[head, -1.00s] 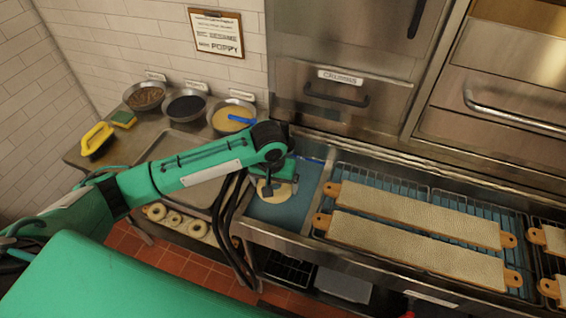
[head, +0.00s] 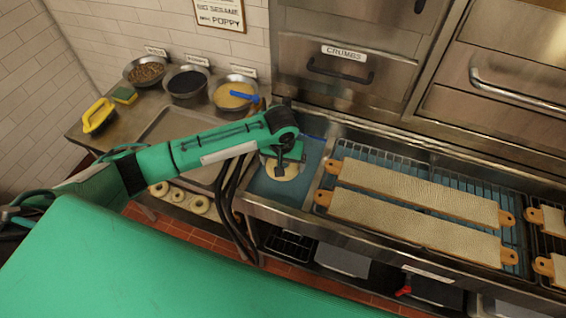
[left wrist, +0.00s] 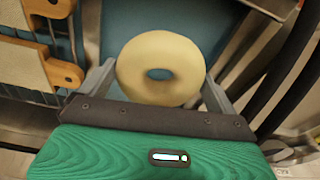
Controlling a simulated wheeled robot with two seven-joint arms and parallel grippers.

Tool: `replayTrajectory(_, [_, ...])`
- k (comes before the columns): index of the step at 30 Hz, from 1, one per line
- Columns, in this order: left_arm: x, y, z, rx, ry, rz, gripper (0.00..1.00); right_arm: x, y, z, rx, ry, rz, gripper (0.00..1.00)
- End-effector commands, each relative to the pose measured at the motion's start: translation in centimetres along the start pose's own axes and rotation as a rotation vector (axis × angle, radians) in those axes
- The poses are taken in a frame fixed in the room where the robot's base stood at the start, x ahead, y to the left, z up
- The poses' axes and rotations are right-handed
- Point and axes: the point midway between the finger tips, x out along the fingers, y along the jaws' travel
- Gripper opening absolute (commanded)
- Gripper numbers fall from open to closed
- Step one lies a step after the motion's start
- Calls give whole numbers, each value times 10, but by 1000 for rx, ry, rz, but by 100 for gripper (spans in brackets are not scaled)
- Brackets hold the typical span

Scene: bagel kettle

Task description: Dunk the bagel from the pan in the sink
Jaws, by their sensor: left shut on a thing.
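My left gripper (head: 284,165) is shut on a pale, round bagel (head: 282,172). In the left wrist view the bagel (left wrist: 160,68) sits between the two fingers (left wrist: 159,88), its hole facing the camera. It is over the sink basin (head: 262,186), whose bottom or water looks blue. I cannot tell whether the bagel touches the water. An empty metal pan (head: 168,128) lies on the counter left of the sink, partly behind my left arm. My right gripper is out of view.
Three topping bowls (head: 187,82) stand behind the pan. More bagels (head: 178,196) lie on a lower shelf. Right of the basin, long cloth-topped boards (head: 420,190) rest on wire racks. Dark hoses (head: 228,200) hang by the basin's left edge.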

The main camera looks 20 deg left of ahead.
Motion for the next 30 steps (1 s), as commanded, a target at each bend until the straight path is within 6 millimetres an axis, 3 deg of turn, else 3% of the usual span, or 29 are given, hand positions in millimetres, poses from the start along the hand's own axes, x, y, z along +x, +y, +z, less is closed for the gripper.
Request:
replayTrajectory(1, [11,0,1,0,1,0,69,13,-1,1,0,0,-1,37])
replayTrajectory(8, [33,0,4,1,2,0,69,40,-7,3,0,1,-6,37])
replayTrajectory(10, [37,0,5,-1,-1,1,69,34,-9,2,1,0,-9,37])
replayTrajectory(30, [110,1,14,-1,0,1,69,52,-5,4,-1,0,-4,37])
